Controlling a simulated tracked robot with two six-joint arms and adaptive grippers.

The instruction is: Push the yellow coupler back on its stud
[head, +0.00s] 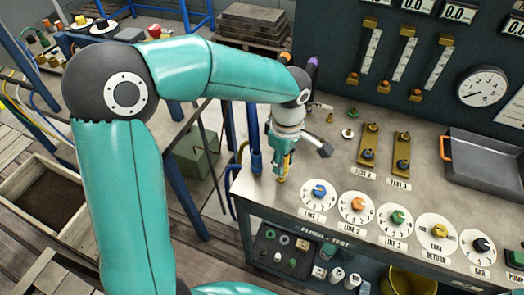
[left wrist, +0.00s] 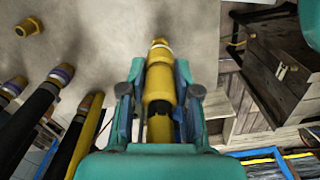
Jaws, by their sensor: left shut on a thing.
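My left gripper (head: 282,165) points down over the near left part of the grey bench (head: 305,165). In the left wrist view its fingers (left wrist: 158,95) are shut around the yellow coupler (left wrist: 158,82). The coupler's narrower brass-coloured end sticks out past the fingertips, over the grey bench surface. In the head view only a small yellow tip (head: 281,179) shows below the fingers. I cannot tell whether it touches the bench. A brass fitting (left wrist: 28,27) is on the bench in the left wrist view, apart from the coupler; I cannot tell if it is the stud. My right gripper is not in view.
Labelled dials with coloured knobs (head: 319,191) line the bench's front edge. Brass blocks (head: 368,146) and a grey tray (head: 484,164) are further right. Dark hoses with brass ends (left wrist: 55,75) stand left in the wrist view. A wooden crate (head: 82,226) is on the floor.

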